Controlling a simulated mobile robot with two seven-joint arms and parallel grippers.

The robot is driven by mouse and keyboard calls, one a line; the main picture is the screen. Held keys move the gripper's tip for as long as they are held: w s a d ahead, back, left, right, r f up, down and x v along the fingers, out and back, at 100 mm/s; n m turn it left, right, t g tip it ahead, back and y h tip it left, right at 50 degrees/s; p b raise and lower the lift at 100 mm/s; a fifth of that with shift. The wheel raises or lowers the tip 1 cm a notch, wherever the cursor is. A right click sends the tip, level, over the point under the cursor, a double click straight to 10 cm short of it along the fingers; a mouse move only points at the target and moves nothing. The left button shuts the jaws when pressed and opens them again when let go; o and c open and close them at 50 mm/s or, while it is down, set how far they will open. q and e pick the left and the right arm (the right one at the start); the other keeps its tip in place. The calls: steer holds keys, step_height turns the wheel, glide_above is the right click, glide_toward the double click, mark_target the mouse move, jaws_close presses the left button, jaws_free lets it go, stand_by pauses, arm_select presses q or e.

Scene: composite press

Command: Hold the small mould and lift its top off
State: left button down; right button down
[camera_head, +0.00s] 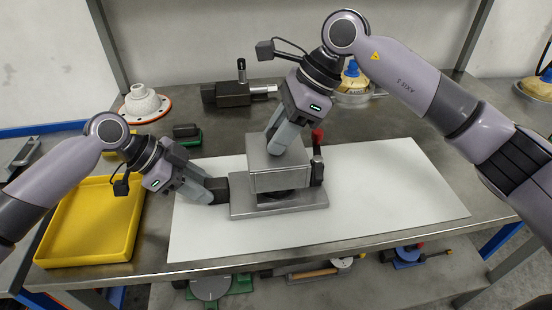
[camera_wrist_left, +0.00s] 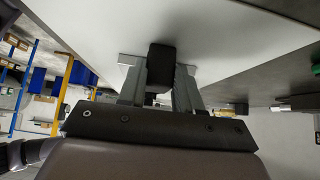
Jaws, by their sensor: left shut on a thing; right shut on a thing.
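The small mould stands on a white sheet. Its grey block-shaped top (camera_head: 280,172) sits above a flat grey base plate (camera_head: 285,209), with a dark round part showing in the gap between them. My left gripper (camera_head: 208,192) is shut on a black block-like handle (camera_head: 219,189) at the base's left side. In the left wrist view the handle (camera_wrist_left: 161,66) sits between the two fingers. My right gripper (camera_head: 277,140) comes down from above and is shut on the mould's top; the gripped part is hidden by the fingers. A black clamp (camera_head: 317,171) stands at the mould's right side.
A red-knobbed lever (camera_head: 318,136) rises behind the mould. The white sheet (camera_head: 400,190) is clear to the right. Tools lie on a lower shelf.

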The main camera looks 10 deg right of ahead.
arm_select(q)
steer(key=c, duration=0.7)
jaws_free()
steer(key=shift+a+r, duration=0.1)
steer(key=v, duration=1.1)
steer(key=shift+a+r, duration=0.25)
steer(key=shift+r, duration=0.05)
